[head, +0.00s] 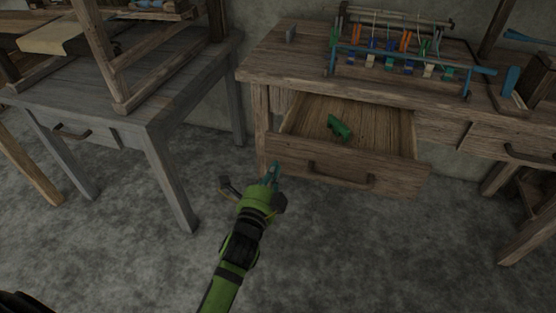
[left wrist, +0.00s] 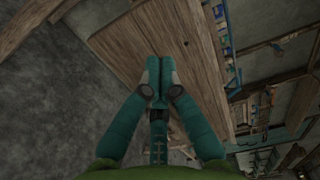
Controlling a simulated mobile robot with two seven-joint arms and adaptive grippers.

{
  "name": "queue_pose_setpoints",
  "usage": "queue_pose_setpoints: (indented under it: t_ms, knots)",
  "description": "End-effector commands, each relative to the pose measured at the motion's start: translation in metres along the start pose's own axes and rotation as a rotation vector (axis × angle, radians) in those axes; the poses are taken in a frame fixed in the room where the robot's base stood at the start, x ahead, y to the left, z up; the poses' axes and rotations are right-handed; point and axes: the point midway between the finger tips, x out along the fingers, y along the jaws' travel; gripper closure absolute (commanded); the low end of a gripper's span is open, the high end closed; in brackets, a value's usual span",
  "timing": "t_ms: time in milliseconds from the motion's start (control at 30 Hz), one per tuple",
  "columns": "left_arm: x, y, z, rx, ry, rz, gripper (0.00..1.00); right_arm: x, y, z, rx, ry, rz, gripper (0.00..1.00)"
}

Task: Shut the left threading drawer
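The wooden drawer (head: 390,176) under the right-hand worktable stands pulled out, with its inside visible from above. A curved dark handle (head: 340,180) is on its front. A small green object (head: 339,128) lies inside. My left gripper (head: 273,170) is at the left end of the drawer front in the head view; I cannot tell whether it touches. In the left wrist view its teal fingers (left wrist: 155,75) are together with nothing visible between them, in front of a brown wooden surface (left wrist: 130,42). My right gripper is not in view.
The worktable (head: 280,62) carries a rack (head: 400,62) with colourful spools or pegs. Another drawer (head: 510,140) is at the right. A grey table (head: 150,100) with its own handled drawer stands at the left. The grey floor (head: 340,260) in front is clear.

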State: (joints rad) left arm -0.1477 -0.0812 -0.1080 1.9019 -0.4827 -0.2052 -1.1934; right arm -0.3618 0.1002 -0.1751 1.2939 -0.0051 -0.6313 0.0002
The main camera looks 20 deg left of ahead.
Motion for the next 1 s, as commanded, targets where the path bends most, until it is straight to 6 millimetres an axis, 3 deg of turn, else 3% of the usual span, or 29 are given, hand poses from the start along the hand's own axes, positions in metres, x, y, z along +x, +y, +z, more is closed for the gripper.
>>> queue_pose_setpoints:
  t_ms: [100,300,767,1000]
  knots:
    - [0.022,0.0,0.0,0.001,-0.001,-0.002,1.0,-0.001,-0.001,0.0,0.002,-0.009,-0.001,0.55]
    - [0.04,0.001,0.0,0.0,-0.001,0.001,1.0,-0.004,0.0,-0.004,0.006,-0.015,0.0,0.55]
    - [0.044,0.001,0.0,0.0,0.0,0.001,1.0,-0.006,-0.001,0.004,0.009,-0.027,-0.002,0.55]
    - [0.063,0.001,0.0,0.0,0.001,-0.002,1.0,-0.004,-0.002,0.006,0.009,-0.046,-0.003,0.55]
